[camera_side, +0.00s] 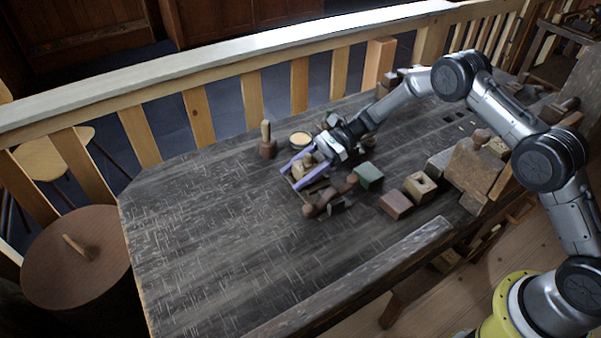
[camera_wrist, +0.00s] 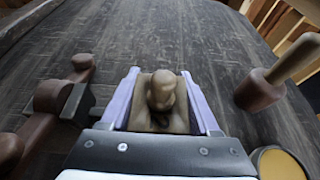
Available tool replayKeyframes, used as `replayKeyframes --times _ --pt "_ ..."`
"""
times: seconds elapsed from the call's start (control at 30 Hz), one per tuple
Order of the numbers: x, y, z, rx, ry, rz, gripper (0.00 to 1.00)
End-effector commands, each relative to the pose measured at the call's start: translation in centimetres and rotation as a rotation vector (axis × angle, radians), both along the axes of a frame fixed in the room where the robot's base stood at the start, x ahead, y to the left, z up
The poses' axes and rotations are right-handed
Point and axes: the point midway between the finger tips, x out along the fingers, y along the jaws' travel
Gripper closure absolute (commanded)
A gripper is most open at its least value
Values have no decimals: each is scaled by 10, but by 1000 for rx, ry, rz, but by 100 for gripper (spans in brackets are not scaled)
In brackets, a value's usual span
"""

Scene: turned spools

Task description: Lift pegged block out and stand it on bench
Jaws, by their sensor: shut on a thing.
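The pegged block is a pale wooden block (camera_side: 301,168) with a rounded, knobbed peg on top. In the wrist view the block (camera_wrist: 160,98) sits between the two lavender fingers, its peg pointing up toward the camera. My gripper (camera_side: 290,178) is shut on it, one finger along each side; the fingers also show in the wrist view (camera_wrist: 160,72). The block's underside is hidden, and I cannot tell whether it touches what lies below it.
A dark turned wooden piece (camera_side: 330,200) lies close beside my gripper. A green block (camera_side: 368,176), a reddish block (camera_side: 396,205) and a holed pale block (camera_side: 420,187) stand rightward. A mallet-like piece (camera_side: 267,148) and a round dish (camera_side: 300,139) stand behind. The bench's left half (camera_side: 200,230) is clear.

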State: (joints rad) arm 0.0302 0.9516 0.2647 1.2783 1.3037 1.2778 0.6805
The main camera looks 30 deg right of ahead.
Motion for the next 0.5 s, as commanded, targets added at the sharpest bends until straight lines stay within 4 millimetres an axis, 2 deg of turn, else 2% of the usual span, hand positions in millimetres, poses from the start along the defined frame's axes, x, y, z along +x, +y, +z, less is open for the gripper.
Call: replayKeyframes --times 0.27,0.5 --pt "0 0 29 0 -4 1 93" --pt "-26 -9 63 1 -3 0 93"
